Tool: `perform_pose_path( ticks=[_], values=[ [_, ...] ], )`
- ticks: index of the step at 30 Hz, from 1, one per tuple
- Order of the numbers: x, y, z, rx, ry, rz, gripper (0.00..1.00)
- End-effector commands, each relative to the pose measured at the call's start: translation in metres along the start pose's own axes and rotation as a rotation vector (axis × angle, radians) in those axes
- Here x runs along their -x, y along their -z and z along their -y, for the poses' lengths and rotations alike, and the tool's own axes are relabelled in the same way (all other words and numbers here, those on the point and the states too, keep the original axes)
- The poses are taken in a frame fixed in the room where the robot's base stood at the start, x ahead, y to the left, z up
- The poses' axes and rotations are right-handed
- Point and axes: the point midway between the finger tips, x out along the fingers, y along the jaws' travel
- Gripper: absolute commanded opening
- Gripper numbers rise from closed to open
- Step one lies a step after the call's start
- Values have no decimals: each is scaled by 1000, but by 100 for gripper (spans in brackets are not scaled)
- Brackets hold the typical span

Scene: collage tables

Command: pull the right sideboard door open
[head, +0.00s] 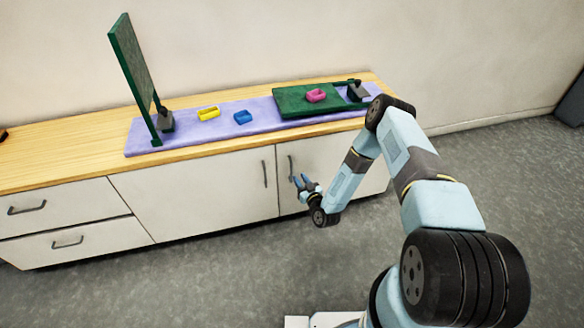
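The white right sideboard door (318,156) looks shut, flush with the front. Its dark upright handle (291,167) is near the door's left edge. My gripper (302,180) is in front of this door, just right of and slightly below the handle in the picture. Its blue fingers look spread apart with nothing between them. I cannot tell how far it is from the handle in depth. My arm hides part of the door's right side.
The left door (195,195) has its own handle (265,173), and two drawers (65,225) lie further left. On the wooden top are a purple mat (190,140), a standing green panel (133,65), a flat green panel (290,100) and small coloured trays. The grey floor in front is clear.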

Motion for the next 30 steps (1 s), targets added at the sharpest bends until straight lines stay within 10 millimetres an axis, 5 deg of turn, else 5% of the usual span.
perform_pose_path(
  ticks=[15,30],
  values=[
    [-80,0,0,1,0,0,30],
    [-90,0,0,0,0,1,27]
  ],
)
